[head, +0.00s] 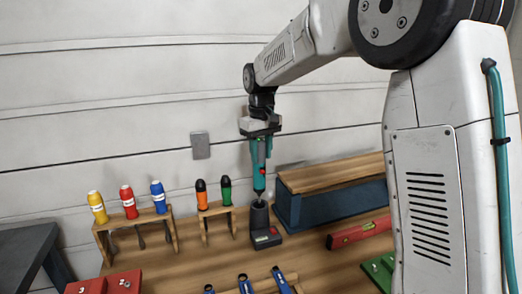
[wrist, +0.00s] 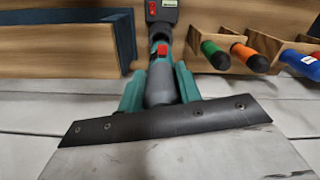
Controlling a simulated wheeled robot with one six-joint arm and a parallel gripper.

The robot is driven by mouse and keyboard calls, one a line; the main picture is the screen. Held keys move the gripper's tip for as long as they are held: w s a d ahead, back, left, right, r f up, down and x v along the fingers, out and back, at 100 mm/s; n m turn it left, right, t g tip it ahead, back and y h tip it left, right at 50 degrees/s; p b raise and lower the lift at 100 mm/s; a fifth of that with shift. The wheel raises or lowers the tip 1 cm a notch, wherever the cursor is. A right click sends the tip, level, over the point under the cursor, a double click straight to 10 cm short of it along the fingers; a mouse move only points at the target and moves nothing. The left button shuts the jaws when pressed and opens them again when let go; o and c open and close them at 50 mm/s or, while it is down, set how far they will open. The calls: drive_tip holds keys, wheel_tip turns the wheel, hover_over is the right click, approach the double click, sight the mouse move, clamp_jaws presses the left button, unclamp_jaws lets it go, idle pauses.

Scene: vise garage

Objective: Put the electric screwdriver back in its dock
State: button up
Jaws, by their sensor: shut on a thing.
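The electric screwdriver (head: 259,180) is teal and grey with a red button, upright with its tip down. My gripper (head: 260,152) is shut around its upper part. The dark dock (head: 263,225), with a red mark on its base, stands on the bench directly below. The screwdriver's tip is at or just above the dock's top; I cannot tell whether it is inside. In the wrist view the screwdriver (wrist: 161,85) lies between the teal fingers of my gripper (wrist: 160,88), and the dock (wrist: 162,12) is at the top edge, beyond the tip.
A rack with orange and green screwdrivers (head: 213,194) stands just left of the dock. A rack with yellow, red and blue ones (head: 128,203) is farther left. A blue box with a wooden top (head: 330,192) is close on the right. A red level (head: 358,232) lies front right.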

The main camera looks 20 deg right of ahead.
sight(261, 163)
drive_tip(key=shift+f, duration=2.05)
drive_tip(key=shift+f, duration=1.65)
